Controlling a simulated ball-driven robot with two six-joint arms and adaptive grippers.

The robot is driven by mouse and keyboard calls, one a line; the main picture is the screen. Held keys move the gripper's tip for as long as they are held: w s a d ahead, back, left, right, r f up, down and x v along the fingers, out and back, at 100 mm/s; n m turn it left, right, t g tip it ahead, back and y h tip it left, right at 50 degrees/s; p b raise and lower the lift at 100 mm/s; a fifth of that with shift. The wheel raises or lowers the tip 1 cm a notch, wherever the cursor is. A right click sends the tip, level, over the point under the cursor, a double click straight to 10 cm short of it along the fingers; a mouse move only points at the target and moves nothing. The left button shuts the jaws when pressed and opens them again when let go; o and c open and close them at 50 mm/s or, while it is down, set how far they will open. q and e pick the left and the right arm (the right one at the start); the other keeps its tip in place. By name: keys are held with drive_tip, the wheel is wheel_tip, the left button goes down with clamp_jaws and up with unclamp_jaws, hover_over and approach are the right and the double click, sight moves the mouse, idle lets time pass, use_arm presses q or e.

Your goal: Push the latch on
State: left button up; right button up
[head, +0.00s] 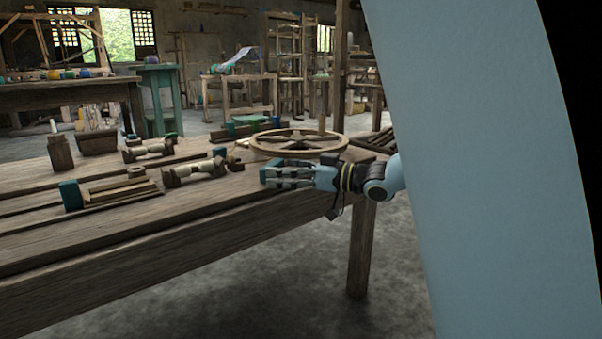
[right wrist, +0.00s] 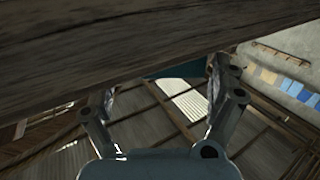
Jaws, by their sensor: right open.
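My right gripper (head: 285,176) is at the right part of the wooden bench, beside its front edge, with its fingers pointing left. In the right wrist view the right gripper (right wrist: 165,80) has its fingers spread apart with nothing held between them. A teal part (head: 268,169) shows at the fingertips; a dark teal surface (right wrist: 182,68) also shows beyond the fingers in the right wrist view. I cannot tell whether this is the latch, nor whether the fingers touch it. No latch is clearly recognisable. My left gripper is out of view.
The wooden bench (head: 150,222) carries a spoked wheel (head: 298,140) behind my right gripper, two tool-like wooden pieces (head: 195,172) and a teal-ended block (head: 71,195) on the left. In the right wrist view a wooden beam (right wrist: 120,45) crosses close by. My arm covers the head view's right side.

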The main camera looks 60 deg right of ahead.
drive_tip(key=v, duration=0.5)
drive_tip(key=shift+a, duration=0.1)
idle(0.4)
